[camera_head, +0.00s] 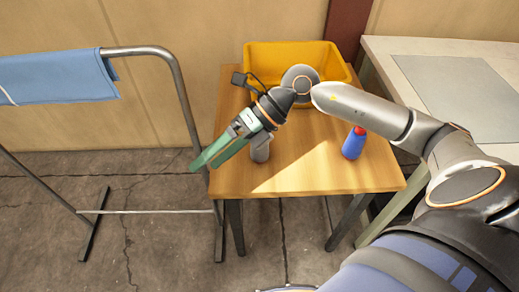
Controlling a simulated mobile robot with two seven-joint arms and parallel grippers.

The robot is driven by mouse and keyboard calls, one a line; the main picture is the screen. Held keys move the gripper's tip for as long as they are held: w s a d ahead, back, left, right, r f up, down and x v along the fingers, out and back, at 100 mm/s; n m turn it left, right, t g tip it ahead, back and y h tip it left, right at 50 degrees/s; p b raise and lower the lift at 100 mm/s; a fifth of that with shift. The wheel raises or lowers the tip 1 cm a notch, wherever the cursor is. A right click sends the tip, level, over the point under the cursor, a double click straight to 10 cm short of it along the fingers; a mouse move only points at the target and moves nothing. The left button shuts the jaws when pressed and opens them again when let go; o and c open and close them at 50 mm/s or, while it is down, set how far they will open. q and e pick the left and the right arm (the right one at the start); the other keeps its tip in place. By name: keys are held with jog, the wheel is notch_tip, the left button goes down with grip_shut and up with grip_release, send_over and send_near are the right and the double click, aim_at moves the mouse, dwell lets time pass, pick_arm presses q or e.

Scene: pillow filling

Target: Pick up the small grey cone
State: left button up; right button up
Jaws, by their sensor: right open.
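A small grey object (261,150), which looks like the grey cone, stands on the wooden table (315,180) near its left side. My right gripper partly covers it, so its full shape is hidden. My right gripper (205,161) has green fingers that point down and left, past the table's left edge. It is open, and I see nothing between the fingers. The fingertips are to the left of the grey object in the picture; whether the gripper touches it I cannot tell. My left gripper is not in view.
A yellow bin (258,53) stands at the table's back, partly behind my right arm. A metal rack (178,78) with blue cloth (55,77) is at the left. A pale table (430,50) is at the right.

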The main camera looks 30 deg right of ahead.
jog(key=w+d+r+t+h+b, duration=0.1)
jog(key=w+d+h, duration=0.1)
jog(key=d+h, duration=0.5)
jog(key=w+d+t+h, duration=0.1)
jog(key=w+d+h, duration=0.15)
jog(key=d, duration=0.85)
jog(key=x, duration=1)
jog(key=shift+w+a+f+p, duration=0.2)
jog(key=shift+w+f+p, duration=0.05)
jog(key=shift+f+p, duration=0.1)
jog(key=shift+w+f, duration=0.15)
jog(key=shift+f, duration=0.3)
grip_shut()
